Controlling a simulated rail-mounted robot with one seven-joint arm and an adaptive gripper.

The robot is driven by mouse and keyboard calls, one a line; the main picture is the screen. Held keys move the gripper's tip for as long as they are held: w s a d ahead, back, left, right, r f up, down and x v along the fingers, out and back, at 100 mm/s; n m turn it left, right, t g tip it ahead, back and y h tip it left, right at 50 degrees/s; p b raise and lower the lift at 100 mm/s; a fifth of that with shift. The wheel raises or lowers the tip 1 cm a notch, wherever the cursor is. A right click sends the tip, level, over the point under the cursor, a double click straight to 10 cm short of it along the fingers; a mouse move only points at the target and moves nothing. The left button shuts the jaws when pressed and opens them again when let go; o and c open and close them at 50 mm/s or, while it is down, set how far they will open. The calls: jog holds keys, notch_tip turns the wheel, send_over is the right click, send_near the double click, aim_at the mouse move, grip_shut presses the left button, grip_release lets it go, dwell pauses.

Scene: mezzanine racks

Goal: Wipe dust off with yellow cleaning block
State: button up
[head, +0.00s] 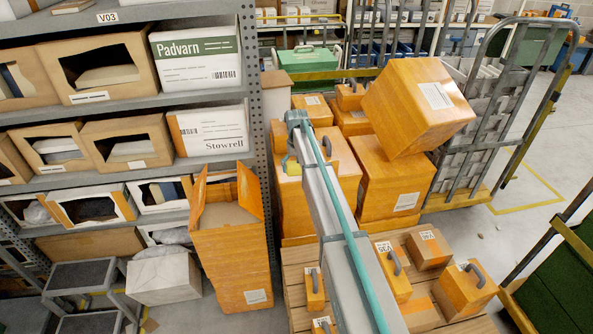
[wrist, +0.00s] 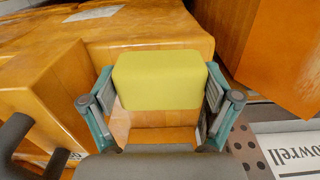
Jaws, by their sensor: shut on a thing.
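The yellow cleaning block (wrist: 159,80) sits between the two fingers of my gripper (wrist: 160,88) in the wrist view, with a finger against each side. In the head view my gripper (head: 292,160) is small and partly hidden by my arm, with a bit of yellow at its end. It is among orange boxes (head: 336,152), to the right of the shelf rack. In the wrist view an orange box surface (wrist: 140,42) lies beyond the block; I cannot tell whether they touch. I cannot make out any dust clearly.
A shelf rack (head: 265,205) with cartons stands left. An open orange box (head: 230,245) stands on a stack beside it. A large tilted box (head: 418,105) rests on the pile. A pallet (head: 296,290) with handled boxes lies in front. Open floor (head: 500,240) is right.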

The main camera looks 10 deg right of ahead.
jog(key=shift+r+p, duration=0.85)
jog(key=shift+r, duration=1.45)
jog(key=shift+s, duration=0.1)
